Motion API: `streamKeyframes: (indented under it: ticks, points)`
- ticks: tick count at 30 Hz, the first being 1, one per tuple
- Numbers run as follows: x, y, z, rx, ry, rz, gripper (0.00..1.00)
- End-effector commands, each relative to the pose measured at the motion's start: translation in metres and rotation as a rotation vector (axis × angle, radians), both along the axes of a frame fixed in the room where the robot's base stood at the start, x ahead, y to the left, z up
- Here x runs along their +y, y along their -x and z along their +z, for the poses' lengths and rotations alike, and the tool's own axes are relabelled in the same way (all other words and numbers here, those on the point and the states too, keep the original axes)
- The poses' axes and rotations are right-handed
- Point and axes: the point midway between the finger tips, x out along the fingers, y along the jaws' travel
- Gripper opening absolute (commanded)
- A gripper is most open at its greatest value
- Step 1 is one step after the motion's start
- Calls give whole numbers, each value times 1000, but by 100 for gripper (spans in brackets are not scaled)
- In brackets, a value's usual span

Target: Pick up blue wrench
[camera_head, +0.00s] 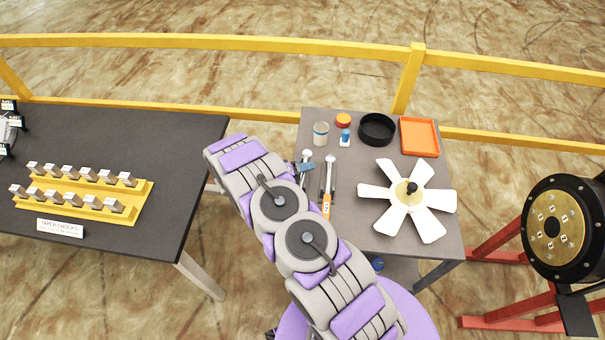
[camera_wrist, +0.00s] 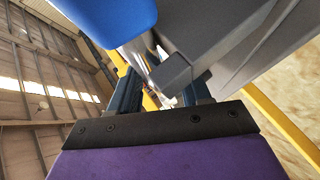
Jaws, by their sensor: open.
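In the head view, a tool with a silver head (camera_head: 306,156) lies near the left edge of the grey table, with a blue-grey part just below it. It looks like the blue wrench, but my arm hides its lower end. In the wrist view, a large smooth blue shape (camera_wrist: 115,14), likely its handle, fills the top very close to the camera. My gripper (camera_wrist: 163,97) is open, its two dark fingers spread below the blue shape.
The grey table (camera_head: 375,258) also holds an orange-handled tool (camera_head: 326,205), a white fan (camera_head: 405,208), a black bowl (camera_head: 377,129) and an orange tray (camera_head: 419,137). A dark table (camera_head: 175,210) stands at left, with a gap between. Yellow railings (camera_head: 220,42) run behind.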

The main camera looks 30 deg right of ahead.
Motion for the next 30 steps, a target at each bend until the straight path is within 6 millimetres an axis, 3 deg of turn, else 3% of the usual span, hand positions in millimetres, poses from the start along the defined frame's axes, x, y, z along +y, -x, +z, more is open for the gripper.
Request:
streamKeyframes:
  ticks: [4,18,30]
  points:
    - [1,0,0,0,0,1,46]
    - [1,0,0,1,-1,1,1]
    - [1,-1,-1,3,-2,2,0]
